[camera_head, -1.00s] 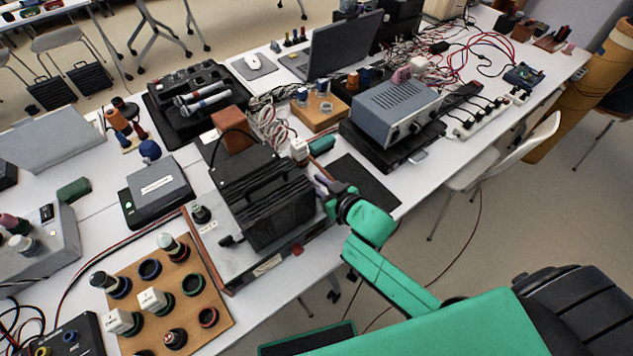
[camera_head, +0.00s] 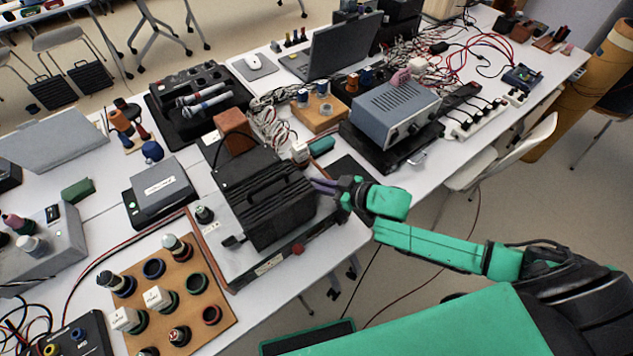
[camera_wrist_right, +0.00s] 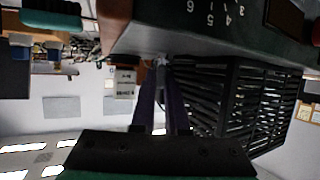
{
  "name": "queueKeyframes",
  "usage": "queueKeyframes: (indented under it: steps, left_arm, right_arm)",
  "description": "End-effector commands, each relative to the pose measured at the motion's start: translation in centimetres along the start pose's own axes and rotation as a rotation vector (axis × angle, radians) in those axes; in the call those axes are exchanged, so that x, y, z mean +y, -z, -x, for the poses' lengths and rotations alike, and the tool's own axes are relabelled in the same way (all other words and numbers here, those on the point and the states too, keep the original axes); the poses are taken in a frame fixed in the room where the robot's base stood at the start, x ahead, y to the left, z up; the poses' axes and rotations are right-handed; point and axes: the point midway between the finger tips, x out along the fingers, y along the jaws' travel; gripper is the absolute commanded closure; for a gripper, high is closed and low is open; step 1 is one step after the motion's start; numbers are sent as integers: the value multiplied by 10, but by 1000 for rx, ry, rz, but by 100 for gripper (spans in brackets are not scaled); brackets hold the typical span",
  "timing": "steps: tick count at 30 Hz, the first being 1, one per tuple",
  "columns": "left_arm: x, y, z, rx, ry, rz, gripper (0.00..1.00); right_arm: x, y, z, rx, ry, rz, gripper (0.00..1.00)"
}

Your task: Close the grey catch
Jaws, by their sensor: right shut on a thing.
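A black ribbed box (camera_head: 268,208) stands on a low grey base unit (camera_head: 215,245) at the front of the table. My right gripper (camera_head: 325,185) is at the box's right side, with its purple fingers pointing left. In the right wrist view the fingers (camera_wrist_right: 163,75) are close together, with the tips beside the ribbed box (camera_wrist_right: 240,100), at a small pale grey piece (camera_wrist_right: 160,60) that appears to be the catch. The fingers hide most of this piece, so its position is unclear. My left gripper is not in view.
A wooden board (camera_head: 175,300) with several ringed holes and pegs lies in front on the left. A blue-grey instrument (camera_head: 393,112) stands behind my right gripper. A white chair (camera_head: 515,150) is to the right. Loose cables lie at the back.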

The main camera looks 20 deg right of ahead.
Motion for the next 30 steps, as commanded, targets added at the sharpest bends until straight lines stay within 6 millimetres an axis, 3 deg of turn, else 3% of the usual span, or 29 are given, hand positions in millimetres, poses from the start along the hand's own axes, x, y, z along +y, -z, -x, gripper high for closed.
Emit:
queueKeyframes:
  steps: [17, 30]
  left_arm:
    - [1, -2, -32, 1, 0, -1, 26]
    - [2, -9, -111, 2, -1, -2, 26]
  right_arm:
    - [4, -3, -4, 0, 497, 213, 100]
    - [2, -8, -7, 3, 870, 367, 100]
